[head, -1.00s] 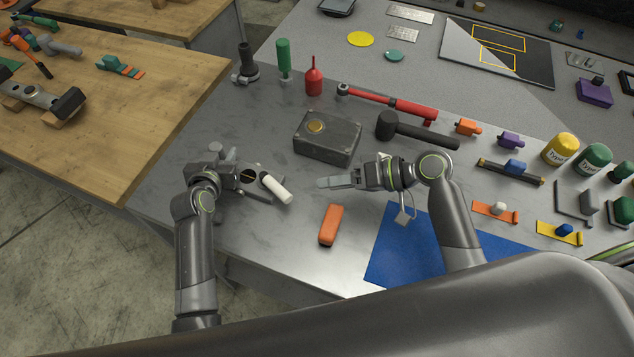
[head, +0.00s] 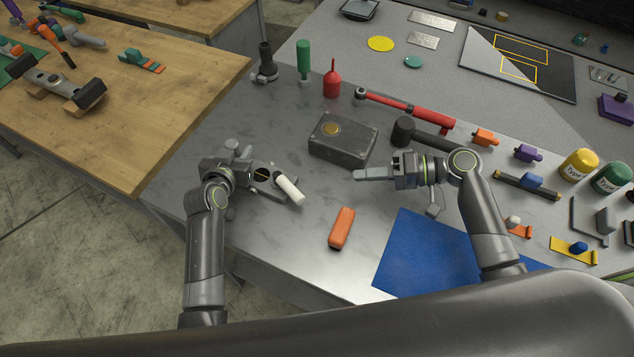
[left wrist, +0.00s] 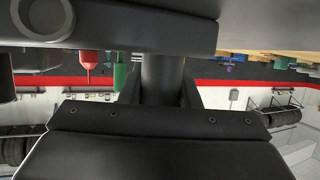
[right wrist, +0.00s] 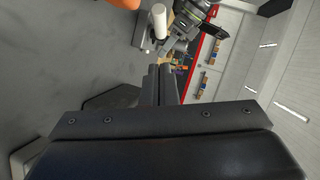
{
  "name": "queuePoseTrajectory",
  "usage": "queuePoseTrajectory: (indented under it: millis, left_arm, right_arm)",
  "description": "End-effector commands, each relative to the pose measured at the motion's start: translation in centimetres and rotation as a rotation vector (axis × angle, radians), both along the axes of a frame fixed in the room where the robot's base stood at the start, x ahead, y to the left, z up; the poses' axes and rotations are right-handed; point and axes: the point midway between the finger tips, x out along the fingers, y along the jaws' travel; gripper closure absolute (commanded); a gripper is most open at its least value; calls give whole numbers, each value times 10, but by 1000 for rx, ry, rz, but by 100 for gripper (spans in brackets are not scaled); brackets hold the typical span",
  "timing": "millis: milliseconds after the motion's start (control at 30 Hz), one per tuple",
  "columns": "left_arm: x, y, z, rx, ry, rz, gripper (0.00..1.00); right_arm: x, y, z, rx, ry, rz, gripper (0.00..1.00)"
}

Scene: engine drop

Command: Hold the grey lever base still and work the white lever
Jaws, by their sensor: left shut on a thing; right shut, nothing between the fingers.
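The white lever (head: 290,190) is a short white cylinder slanting down to the right at the grey lever base (head: 262,172), on the table left of centre. My left gripper (head: 266,181) is shut on the grey base, whose grip area is largely hidden. The left wrist view shows a dark part of the base (left wrist: 110,35) close above the fingers. My right gripper (head: 358,175) is shut and empty, to the right of the lever and apart from it, pointing left. The right wrist view shows the white lever (right wrist: 159,20) beyond its fingers (right wrist: 160,70).
A dark grey metal box (head: 342,140) stands behind the gap between the grippers. An orange block (head: 342,228) lies in front of it. A blue mat (head: 425,255) lies front right. A black hammer (head: 404,131) lies behind my right gripper. Bare table lies between lever and right gripper.

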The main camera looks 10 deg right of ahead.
Motion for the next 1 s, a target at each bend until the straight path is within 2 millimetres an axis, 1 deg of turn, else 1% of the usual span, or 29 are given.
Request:
queuePoseTrajectory:
  millis: [33, 133, 267, 367, 700, 767, 833, 1000]
  left_arm:
    - [0, 0, 0, 0, -1, 0, 100]
    - [0, 0, 0, 0, 0, 0, 100]
    - [0, 0, 0, 0, 0, 0, 100]
    - [0, 0, 0, 0, 0, 0, 100]
    - [0, 0, 0, 1, 0, 0, 100]
    - [0, 0, 0, 1, 0, 0, 100]
    - [0, 0, 0, 0, 0, 0, 100]
    - [0, 0, 0, 0, 0, 0, 100]
  right_arm:
    - [4, -6, -1, 19, 14, -6, 100]
    - [9, -11, -1, 47, 29, -12, 100]
    - [13, -5, -2, 62, 34, -15, 100]
    - [15, 9, -4, 64, 34, -15, 100]
    - [31, 75, -19, 65, 34, -13, 100]
    - [34, 86, -22, 63, 34, -12, 100]
    - [25, 94, -27, 61, 36, -14, 100]
    - [15, 109, -32, 60, 36, -15, 100]
